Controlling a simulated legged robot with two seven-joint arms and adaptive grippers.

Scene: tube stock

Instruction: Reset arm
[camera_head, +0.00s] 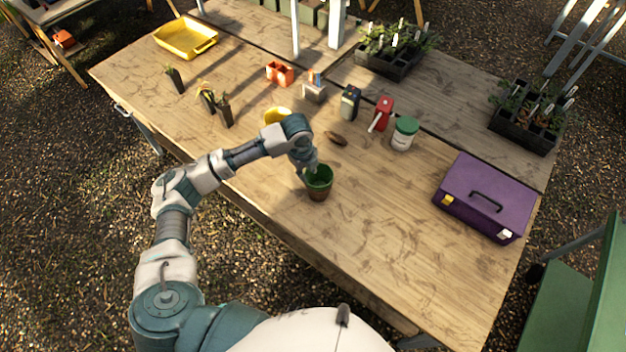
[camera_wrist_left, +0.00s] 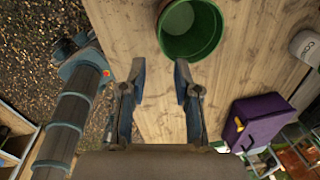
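My left arm reaches in from the left over the wooden table (camera_head: 390,235). Its gripper (camera_head: 310,168) is close to the rim of a green pot (camera_head: 318,183) that stands upright near the table's front edge. In the left wrist view the two fingers (camera_wrist_left: 160,78) are spread apart with nothing between them. The green pot (camera_wrist_left: 190,48) lies just beyond the fingertips, slightly to the right. Whether a finger touches the rim cannot be told. My right gripper is not in view.
A purple toolbox (camera_head: 487,190) stands at the right. Behind the pot are a green-lidded tub (camera_head: 404,134), a red bottle (camera_head: 381,114) and a dark brown object (camera_head: 336,138). Small plants, a yellow tray (camera_head: 186,37) and black planters (camera_head: 527,115) stand farther back. The front right tabletop is clear.

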